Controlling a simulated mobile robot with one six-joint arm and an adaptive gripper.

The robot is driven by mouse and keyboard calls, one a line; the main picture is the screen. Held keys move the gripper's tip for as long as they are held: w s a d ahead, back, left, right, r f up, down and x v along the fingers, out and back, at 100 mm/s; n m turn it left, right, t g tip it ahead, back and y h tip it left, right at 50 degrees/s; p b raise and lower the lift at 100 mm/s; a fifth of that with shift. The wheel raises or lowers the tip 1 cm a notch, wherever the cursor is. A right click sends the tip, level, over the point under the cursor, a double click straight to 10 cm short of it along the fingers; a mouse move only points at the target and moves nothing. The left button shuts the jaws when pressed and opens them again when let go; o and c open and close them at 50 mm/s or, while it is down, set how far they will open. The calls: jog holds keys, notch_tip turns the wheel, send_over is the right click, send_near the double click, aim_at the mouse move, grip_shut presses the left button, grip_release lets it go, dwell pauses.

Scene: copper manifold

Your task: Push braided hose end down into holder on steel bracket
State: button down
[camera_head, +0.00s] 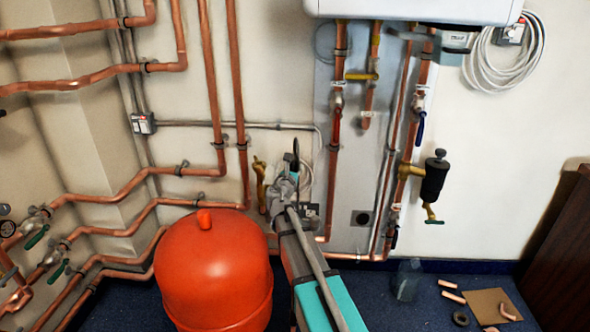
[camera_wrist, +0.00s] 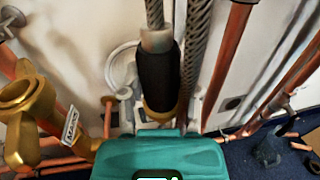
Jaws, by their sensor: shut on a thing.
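My gripper (camera_head: 284,190) is in front of the wall, right of the red tank. In the wrist view its grey fingers (camera_wrist: 160,108) are shut around the hose end (camera_wrist: 158,75), a black sleeve with a metal collar above and brass at its lower tip. Braided hose (camera_wrist: 155,12) rises from the collar, and another braided length (camera_wrist: 194,60) runs beside it. In the head view the hose end is mostly hidden by my gripper. I cannot make out the steel bracket or its holder for certain in either view.
A brass fitting with an open round mouth and a label (camera_wrist: 28,110) stands close on the left. The red tank (camera_head: 212,270) is left of my arm. Copper pipes (camera_head: 334,160) run up the wall to the right.

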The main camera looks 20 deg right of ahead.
notch_tip(320, 180, down, 16)
jog(key=b, duration=1.5)
jog(key=shift+b, duration=0.3)
jog(key=shift+f, duration=0.1)
dwell(0.4)
jog(key=shift+c, duration=1.2)
grip_release()
jog(key=shift+s+a, duration=0.1)
jog(key=v, duration=1.1)
jog(key=shift+s, duration=0.4)
jog(key=shift+a, duration=0.15)
